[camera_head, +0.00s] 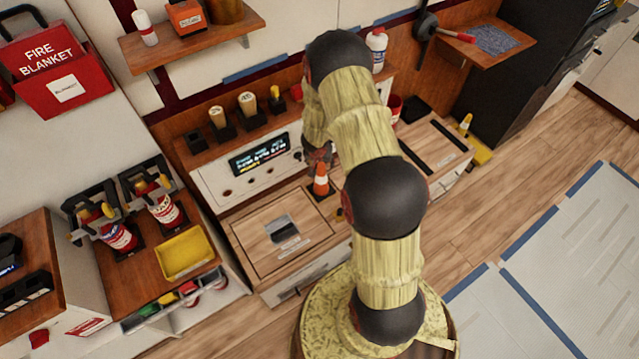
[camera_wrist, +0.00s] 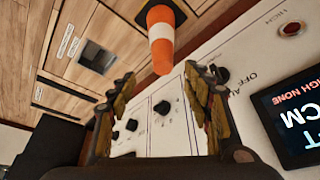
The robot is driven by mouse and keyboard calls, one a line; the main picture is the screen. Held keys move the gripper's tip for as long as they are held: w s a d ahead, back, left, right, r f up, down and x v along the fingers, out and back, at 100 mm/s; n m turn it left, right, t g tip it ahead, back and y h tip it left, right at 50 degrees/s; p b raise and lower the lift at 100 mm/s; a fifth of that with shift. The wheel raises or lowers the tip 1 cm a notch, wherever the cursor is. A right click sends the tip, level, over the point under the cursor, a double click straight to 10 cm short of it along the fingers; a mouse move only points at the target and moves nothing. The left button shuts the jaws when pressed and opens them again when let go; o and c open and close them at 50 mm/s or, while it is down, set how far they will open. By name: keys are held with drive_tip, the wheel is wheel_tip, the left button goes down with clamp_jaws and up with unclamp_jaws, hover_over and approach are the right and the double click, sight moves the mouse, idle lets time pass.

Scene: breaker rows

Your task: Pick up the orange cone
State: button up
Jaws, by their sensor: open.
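The orange cone (camera_head: 320,181) has a white band and a dark base. It stands on the wooden counter top, just right of the label plate, in the head view. In the wrist view the cone (camera_wrist: 161,36) shows at the top centre, beyond my fingertips, with its orange tip toward the gap between them. My gripper (camera_wrist: 158,95) is open and empty, with one finger on each side of the gap. In the head view my arm mostly hides the gripper (camera_head: 318,152), which is close to the cone near the control panel.
A control panel with knobs and a lit display (camera_head: 258,155) stands behind the cone. A wooden shelf (camera_head: 190,45) with bottles hangs above. A yellow tray (camera_head: 185,253) sits on the left counter. The counter top (camera_head: 262,228) left of the cone is largely clear.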

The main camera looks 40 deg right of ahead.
sight(321, 165)
drive_tip(key=b+x, duration=0.3)
drive_tip(key=x, duration=0.4)
drive_tip(key=shift+w+a+f+b, duration=0.1)
drive_tip(key=shift+w+f+b, duration=0.15)
drive_tip(key=shift+b, duration=0.1)
clamp_jaws()
idle(0.5)
